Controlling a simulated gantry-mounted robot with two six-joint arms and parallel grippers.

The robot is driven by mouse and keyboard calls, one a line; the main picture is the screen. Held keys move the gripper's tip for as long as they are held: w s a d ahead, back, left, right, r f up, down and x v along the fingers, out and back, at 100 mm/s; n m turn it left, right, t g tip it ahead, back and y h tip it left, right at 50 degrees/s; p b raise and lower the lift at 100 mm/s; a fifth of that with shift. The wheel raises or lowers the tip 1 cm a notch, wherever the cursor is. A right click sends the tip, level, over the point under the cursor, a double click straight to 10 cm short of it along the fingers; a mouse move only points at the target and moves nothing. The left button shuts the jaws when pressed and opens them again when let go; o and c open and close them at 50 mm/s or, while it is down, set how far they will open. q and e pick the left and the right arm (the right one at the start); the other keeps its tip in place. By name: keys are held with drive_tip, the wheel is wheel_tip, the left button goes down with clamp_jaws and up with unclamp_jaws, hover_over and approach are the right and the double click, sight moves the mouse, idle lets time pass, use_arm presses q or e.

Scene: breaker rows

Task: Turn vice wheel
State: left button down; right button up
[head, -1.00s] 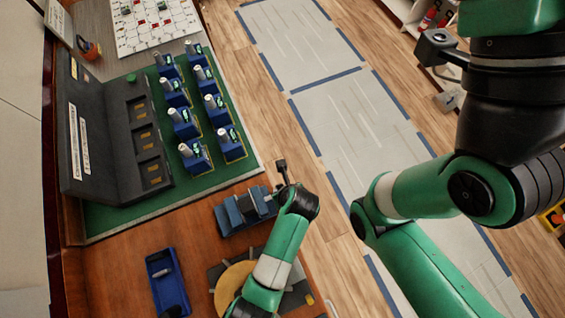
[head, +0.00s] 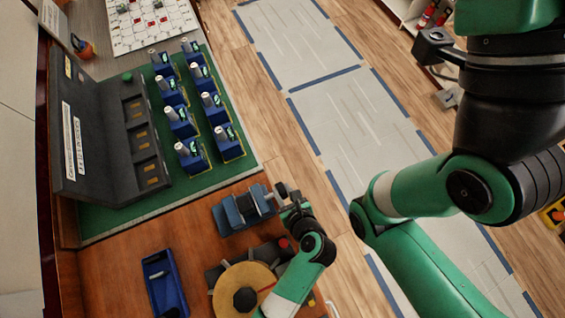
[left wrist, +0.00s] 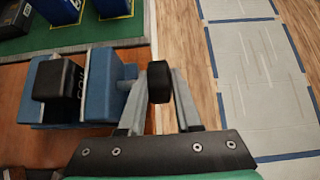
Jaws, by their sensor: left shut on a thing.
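The blue vice (head: 240,210) sits near the table's right edge, with a dark block in its jaws. In the left wrist view the vice (left wrist: 105,85) lies at left, and its black wheel (left wrist: 159,82) is at the end of the screw. My left gripper (head: 287,194) is at the vice's right end; in the left wrist view its two grey fingers are on either side of the wheel and shut on it. The wheel is small and partly hidden by the gripper in the head view. My right arm shows at right, but its gripper is out of view.
Several blue breaker units (head: 180,122) stand in rows on a green mat (head: 115,218) beside a dark panel box (head: 85,140). A blue tray (head: 163,283) and a round tan disc (head: 240,285) are at the front. Floor lies right of the table edge.

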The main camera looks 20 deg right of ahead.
use_arm(q)
drive_tip(key=shift+s+t+b, duration=0.1)
drive_tip(key=shift+t+b, duration=0.7)
drive_tip(key=c, duration=0.6)
unclamp_jaws()
drive_tip(key=v, duration=1.1)
drive_tip(key=shift+s, duration=0.3)
drive_tip(key=shift+d, duration=0.2)
